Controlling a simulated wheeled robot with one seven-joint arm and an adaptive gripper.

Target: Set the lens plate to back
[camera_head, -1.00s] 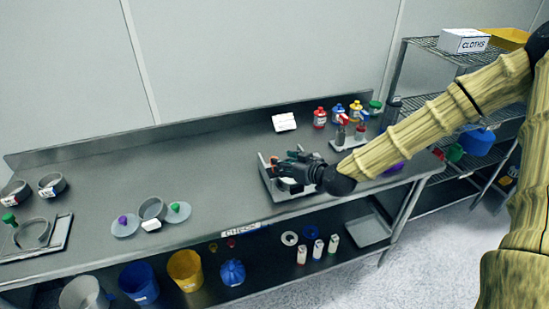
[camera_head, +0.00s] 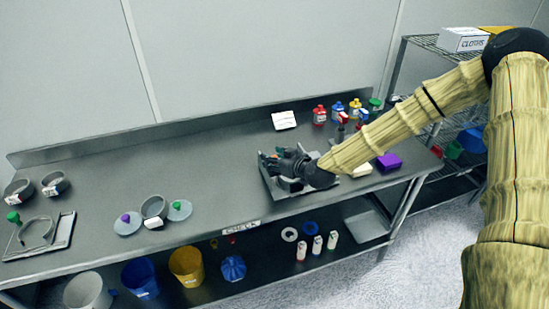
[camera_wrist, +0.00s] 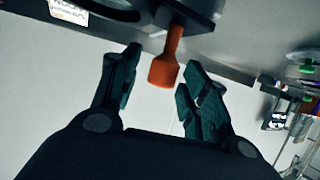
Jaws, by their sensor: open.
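A grey device with a flat base (camera_head: 327,187) stands on the bench, mostly hidden behind my gripper in the head view. In the wrist view an orange handle (camera_wrist: 164,71) on a short stem hangs from a dark part (camera_wrist: 188,14). I cannot tell for sure which part is the lens plate or how it is set. My gripper (camera_wrist: 160,66) is open, with one green-padded finger on each side of the orange handle. The handle's tip lies between the fingertips, and no clear contact shows. In the head view my gripper (camera_head: 272,160) is over the device.
Behind the device stand a white card (camera_head: 284,120) and several small coloured bottles (camera_head: 337,110). A purple box (camera_head: 388,161) is to the right. Discs and rings (camera_head: 153,207) lie to the left. Bench space between them and the device is clear. Buckets (camera_head: 186,265) stand below.

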